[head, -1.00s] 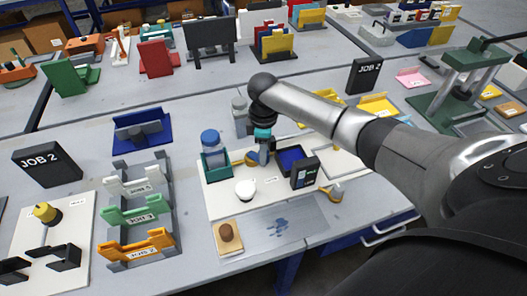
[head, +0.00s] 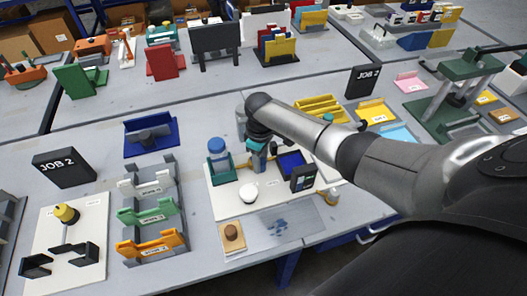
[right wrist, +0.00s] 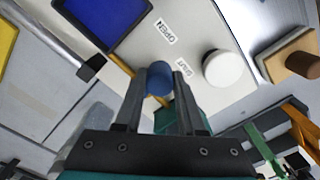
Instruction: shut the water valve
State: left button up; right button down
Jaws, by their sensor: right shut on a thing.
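The water valve's blue handle (right wrist: 159,78) sits between the fingers of my right gripper (right wrist: 164,76) in the right wrist view. The gripper is shut on it. The OPEN label (right wrist: 162,32) and the SHUT label (right wrist: 181,66) lie on the white board (right wrist: 215,105) close to the fingers; the SHUT label is nearer. In the head view my right gripper (head: 258,163) reaches down onto the board between the blue-capped bottle (head: 217,147) and the blue tray (head: 291,162). The arm hides most of the valve there. My left gripper is not in view.
A white round knob (head: 248,193) stands near the board's front. The bottle's teal holder (head: 220,169) is close on the left, and a dark upright box (head: 303,178) is on the right. A wooden block with a brown knob (head: 232,236) lies in front.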

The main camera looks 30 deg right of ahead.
jog(key=m+p, duration=0.1)
jog(key=a+m+p, duration=0.1)
jog(key=shift+w+a+r+m, duration=0.1)
jog(key=shift+w+r+m, duration=0.05)
jog(key=shift+m, duration=0.25)
jog(key=shift+w+a+m+p, duration=0.15)
jog(key=shift+a+m+p, duration=0.2)
jog(key=shift+m, duration=0.55)
jog(key=m, duration=0.1)
jog(key=a+m, duration=0.1)
jog(key=m, duration=0.1)
jog(key=shift+w+p, duration=0.4)
jog(key=shift+w+a+m, duration=0.1)
jog(key=shift+w+m, duration=0.1)
jog(key=shift+m, duration=0.55)
jog(key=shift+w+a+m, duration=0.1)
jog(key=shift+w+m, duration=0.1)
jog(key=shift+m, duration=0.55)
jog(key=c, duration=0.5)
grip_release()
jog(key=shift+f, duration=0.2)
